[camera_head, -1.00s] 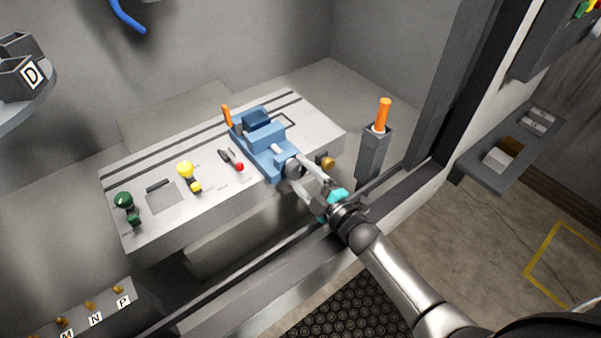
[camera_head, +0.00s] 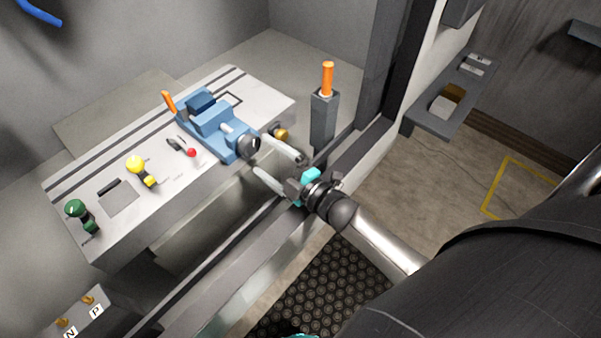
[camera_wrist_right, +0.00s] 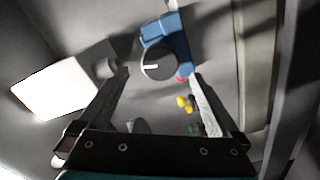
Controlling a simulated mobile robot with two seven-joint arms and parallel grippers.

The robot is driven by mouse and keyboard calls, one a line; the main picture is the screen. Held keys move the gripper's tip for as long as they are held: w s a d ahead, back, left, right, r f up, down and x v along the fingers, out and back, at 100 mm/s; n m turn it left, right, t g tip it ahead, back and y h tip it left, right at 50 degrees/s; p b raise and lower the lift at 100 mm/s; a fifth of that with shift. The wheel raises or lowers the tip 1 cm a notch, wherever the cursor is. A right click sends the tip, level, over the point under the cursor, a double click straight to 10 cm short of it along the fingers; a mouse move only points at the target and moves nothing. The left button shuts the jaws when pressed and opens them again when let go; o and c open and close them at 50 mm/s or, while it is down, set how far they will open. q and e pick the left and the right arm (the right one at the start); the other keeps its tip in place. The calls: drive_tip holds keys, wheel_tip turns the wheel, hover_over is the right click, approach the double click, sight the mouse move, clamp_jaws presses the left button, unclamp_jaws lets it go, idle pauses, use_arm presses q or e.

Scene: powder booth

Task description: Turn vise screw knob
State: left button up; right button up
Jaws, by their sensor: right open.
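The blue vise (camera_head: 213,122) stands on the pale bench and also shows in the right wrist view (camera_wrist_right: 178,38). Its dark round screw knob (camera_head: 249,145) faces my right arm; in the right wrist view the knob (camera_wrist_right: 157,64) carries a white mark. My right gripper (camera_head: 261,155) is open and empty, its two pale fingers spread wide in front of the knob. In the right wrist view the knob appears between the fingertips but farther off; the fingers look clear of it. My left gripper's fingers are not seen.
The bench (camera_head: 150,215) holds a yellow knob (camera_head: 136,164), a red-tipped lever (camera_head: 190,152) and a green knob (camera_head: 76,209). A grey post with an orange handle (camera_head: 327,78) stands right of the vise. A booth frame rail (camera_head: 230,255) runs below my right gripper.

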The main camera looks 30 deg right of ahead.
drive_tip(key=v, duration=1.1)
idle(0.3)
